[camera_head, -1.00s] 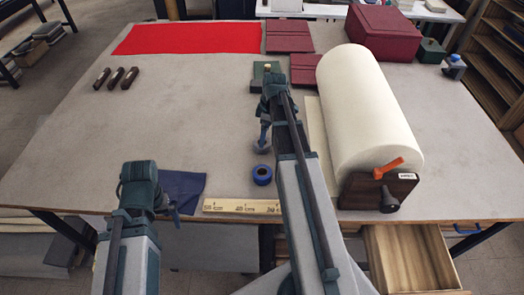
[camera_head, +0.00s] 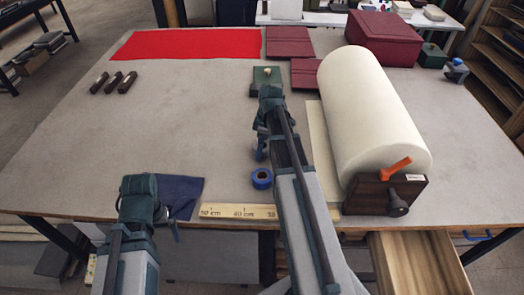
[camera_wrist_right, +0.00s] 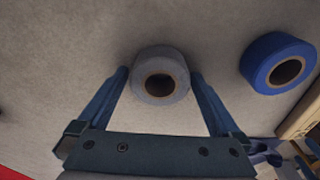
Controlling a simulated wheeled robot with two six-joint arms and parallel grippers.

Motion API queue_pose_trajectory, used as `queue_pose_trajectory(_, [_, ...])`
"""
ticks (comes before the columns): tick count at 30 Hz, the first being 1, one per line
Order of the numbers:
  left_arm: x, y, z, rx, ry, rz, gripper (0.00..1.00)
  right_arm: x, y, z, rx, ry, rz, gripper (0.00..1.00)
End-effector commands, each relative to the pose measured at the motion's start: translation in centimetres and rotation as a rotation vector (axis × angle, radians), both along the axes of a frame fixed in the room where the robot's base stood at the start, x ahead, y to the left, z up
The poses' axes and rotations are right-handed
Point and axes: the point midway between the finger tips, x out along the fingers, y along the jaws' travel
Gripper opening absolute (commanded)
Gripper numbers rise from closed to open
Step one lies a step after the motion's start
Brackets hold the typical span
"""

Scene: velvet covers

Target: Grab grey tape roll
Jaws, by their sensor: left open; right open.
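The grey tape roll (camera_wrist_right: 160,62) lies on the table in the right wrist view, with its dark hole showing. My right gripper (camera_wrist_right: 160,74) is open, with one finger on each side of the roll; I cannot tell whether they touch it. In the head view my right gripper (camera_head: 261,148) points down at the table and the grey roll is hidden behind it. My left gripper (camera_head: 168,222) is open and empty by the front edge, over the dark blue cloth (camera_head: 184,190).
A blue tape roll (camera_head: 262,178) lies just in front of the right gripper. A wooden ruler (camera_head: 238,211) lies at the front edge. A large cream roll (camera_head: 370,110) on a dark wooden stand is at right. The left middle of the table (camera_head: 150,130) is clear.

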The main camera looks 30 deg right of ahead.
Motion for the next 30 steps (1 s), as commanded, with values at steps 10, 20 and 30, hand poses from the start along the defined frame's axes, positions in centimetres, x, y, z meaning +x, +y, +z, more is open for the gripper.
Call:
queue_pose_trajectory(10, [0.0,0.0,0.0,0.0,0.0,0.0,1.0,0.0,0.0,0.0,0.0,0.0,0.0,0.41])
queue_pose_trajectory(20, [0.0,0.0,0.1,0.0,0.0,0.0,1.0,0.0,0.0,0.1,0.0,0.0,0.0,0.27])
queue_pose_trajectory(30, [0.0,0.0,2.5,0.0,0.0,0.0,1.0,0.0,0.0,2.5,0.0,0.0,0.0,0.27])
